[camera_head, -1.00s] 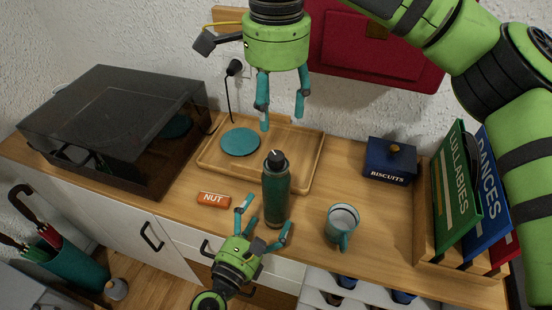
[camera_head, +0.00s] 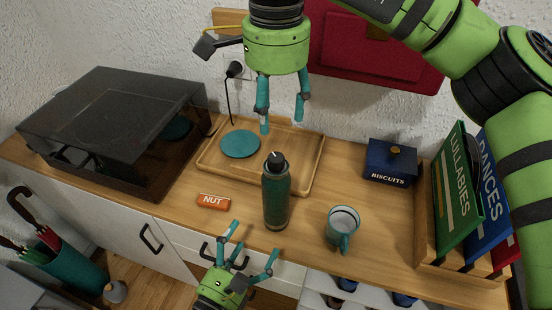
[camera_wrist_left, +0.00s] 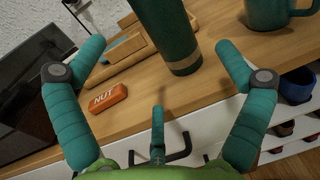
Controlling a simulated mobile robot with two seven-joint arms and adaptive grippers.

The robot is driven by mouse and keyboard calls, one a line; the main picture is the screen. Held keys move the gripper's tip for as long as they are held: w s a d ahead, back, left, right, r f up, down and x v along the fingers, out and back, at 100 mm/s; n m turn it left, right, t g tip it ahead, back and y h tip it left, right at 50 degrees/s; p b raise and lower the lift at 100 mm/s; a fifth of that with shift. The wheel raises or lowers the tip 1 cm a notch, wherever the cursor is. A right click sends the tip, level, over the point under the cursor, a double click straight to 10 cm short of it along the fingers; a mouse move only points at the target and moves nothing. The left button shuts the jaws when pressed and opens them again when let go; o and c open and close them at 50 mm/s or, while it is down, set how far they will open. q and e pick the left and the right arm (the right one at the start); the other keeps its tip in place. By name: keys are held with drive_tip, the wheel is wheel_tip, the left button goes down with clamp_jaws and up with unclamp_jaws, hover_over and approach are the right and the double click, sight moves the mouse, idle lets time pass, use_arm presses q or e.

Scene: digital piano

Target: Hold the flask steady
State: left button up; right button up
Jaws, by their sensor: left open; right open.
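The dark green flask (camera_head: 276,195) stands upright on the wooden counter in the head view, its black cap on top. In the left wrist view the flask (camera_wrist_left: 172,35) shows only its lower part, ahead of the open fingers. My left gripper (camera_head: 250,258) is open and empty, in front of the counter edge, below and apart from the flask. My right gripper (camera_head: 283,113) is open and empty, above the tray and behind the flask.
An orange NUT bar (camera_head: 213,201) lies left of the flask, and a teal mug (camera_head: 342,228) stands to its right. Behind are a wooden tray (camera_head: 307,160) with a teal disc (camera_head: 240,144), a blue biscuit tin (camera_head: 390,163) and a book rack (camera_head: 425,235).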

use_arm(q)
drive_tip(key=v, duration=0.7)
idle(0.3)
